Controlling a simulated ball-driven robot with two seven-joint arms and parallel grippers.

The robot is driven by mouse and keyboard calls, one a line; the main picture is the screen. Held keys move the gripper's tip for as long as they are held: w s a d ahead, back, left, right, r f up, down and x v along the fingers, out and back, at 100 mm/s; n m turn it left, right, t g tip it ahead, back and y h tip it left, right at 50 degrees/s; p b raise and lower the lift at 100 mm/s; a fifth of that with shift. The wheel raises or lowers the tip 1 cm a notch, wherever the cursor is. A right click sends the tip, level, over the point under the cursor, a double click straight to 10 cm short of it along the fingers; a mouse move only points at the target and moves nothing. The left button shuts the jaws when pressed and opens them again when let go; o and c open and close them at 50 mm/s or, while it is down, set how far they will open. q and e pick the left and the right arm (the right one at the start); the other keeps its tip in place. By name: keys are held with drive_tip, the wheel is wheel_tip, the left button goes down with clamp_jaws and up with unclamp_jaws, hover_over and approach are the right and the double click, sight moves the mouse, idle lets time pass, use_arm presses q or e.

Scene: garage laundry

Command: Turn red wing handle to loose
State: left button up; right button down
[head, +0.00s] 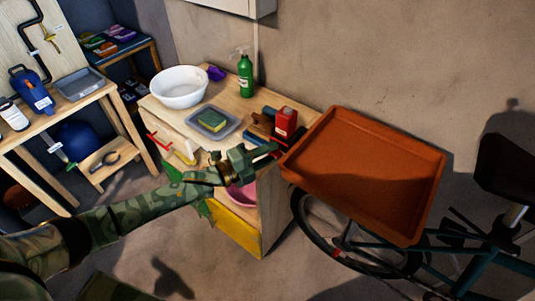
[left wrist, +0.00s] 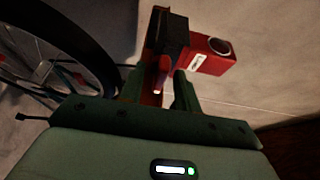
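The red wing handle (left wrist: 163,74) shows in the left wrist view as a small red piece in front of a dark block (left wrist: 168,42). My left gripper (left wrist: 160,92) has its two fingers apart, one on each side of this red piece. Whether either finger touches it I cannot tell. In the head view my left gripper (head: 272,151) reaches over the right front edge of the wooden workbench (head: 163,106). It is close below the red labelled container (head: 285,122), and the handle there is mostly hidden by the fingers. My right gripper is not in view.
An orange tray (head: 365,175) is just right of my left gripper, above a bicycle wheel (head: 318,232). The bench carries a white bowl (head: 180,88), a grey tray (head: 232,131) with a sponge (head: 213,121), and a green spray bottle (head: 245,76). Open floor lies in front.

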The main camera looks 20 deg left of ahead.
use_arm(q)
drive_tip(key=shift+c, duration=0.3)
clamp_jaws()
